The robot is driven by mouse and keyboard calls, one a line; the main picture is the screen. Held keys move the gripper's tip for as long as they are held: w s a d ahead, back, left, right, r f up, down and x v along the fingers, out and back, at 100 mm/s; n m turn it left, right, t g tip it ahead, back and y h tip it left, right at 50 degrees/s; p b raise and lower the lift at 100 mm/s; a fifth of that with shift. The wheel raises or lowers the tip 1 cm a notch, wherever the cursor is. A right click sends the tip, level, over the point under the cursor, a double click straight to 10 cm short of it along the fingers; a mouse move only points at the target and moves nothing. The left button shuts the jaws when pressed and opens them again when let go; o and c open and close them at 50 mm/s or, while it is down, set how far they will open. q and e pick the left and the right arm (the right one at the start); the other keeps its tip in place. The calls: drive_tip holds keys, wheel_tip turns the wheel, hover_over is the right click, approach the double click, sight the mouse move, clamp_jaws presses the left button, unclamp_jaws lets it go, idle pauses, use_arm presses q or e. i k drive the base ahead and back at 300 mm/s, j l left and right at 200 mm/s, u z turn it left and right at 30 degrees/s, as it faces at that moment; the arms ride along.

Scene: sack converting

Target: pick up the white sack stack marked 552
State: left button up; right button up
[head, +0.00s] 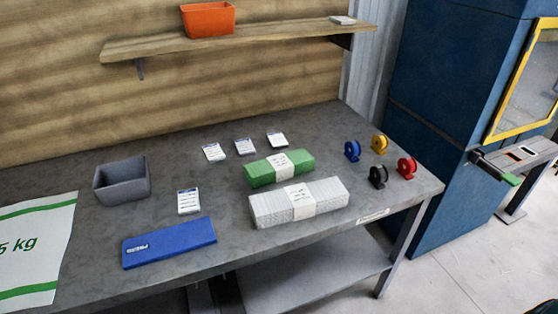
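A white sack stack (327,194) lies near the front edge of the grey workbench (225,258), right of the middle. It is a long bundle with a paper band (301,201) around its middle. The marking on the band is too small to read, so I cannot confirm 552. A green sack stack (260,174) with a similar band lies just behind it. Neither of my grippers shows in the head view.
A blue flat folder (170,243), a grey bin (122,180) and a white printed sack (35,250) lie to the left. Several label cards and tape rolls (378,177) stand around the stacks. A shelf (270,38) with an orange bin (208,19) hangs above.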

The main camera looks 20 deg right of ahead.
sight(295, 202)
drive_tip(key=i+l, duration=0.1)
drive_tip(key=l, duration=1)
drive_tip(key=i+l, duration=0.1)
drive_tip(key=l, duration=1)
drive_tip(key=u, duration=0.05)
